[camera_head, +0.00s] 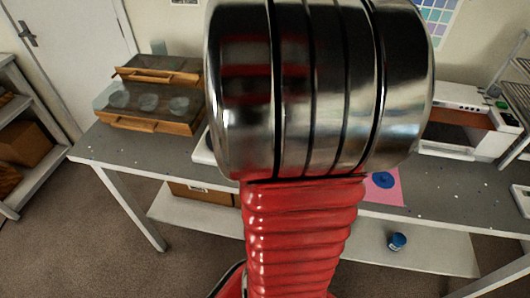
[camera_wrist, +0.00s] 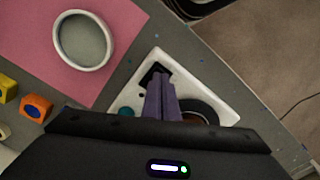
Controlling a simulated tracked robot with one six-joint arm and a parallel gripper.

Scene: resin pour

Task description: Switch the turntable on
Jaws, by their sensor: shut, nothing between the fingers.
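The turntable shows in the wrist view as a white, roughly square base (camera_wrist: 186,88). A dark, round part with a brown middle (camera_wrist: 203,114) lies on it, partly hidden by my gripper. A small teal round part (camera_wrist: 126,112) shows at its left. A small black part (camera_wrist: 153,73) sits near the base's upper corner, partly covered by my fingertips. My gripper (camera_wrist: 159,84) has purple fingers, shut and empty, over this black part; whether they touch it I cannot tell. In the head view my arm hides the gripper and most of the turntable; a white edge (camera_head: 202,150) shows beside it.
A white-rimmed round dish (camera_wrist: 83,41) stands on a pink mat (camera_wrist: 40,35), with yellow (camera_wrist: 7,90) and orange (camera_wrist: 36,107) blocks nearby. A wooden case with cups (camera_head: 150,105) is at left on the table; a white machine (camera_head: 465,120) is at right.

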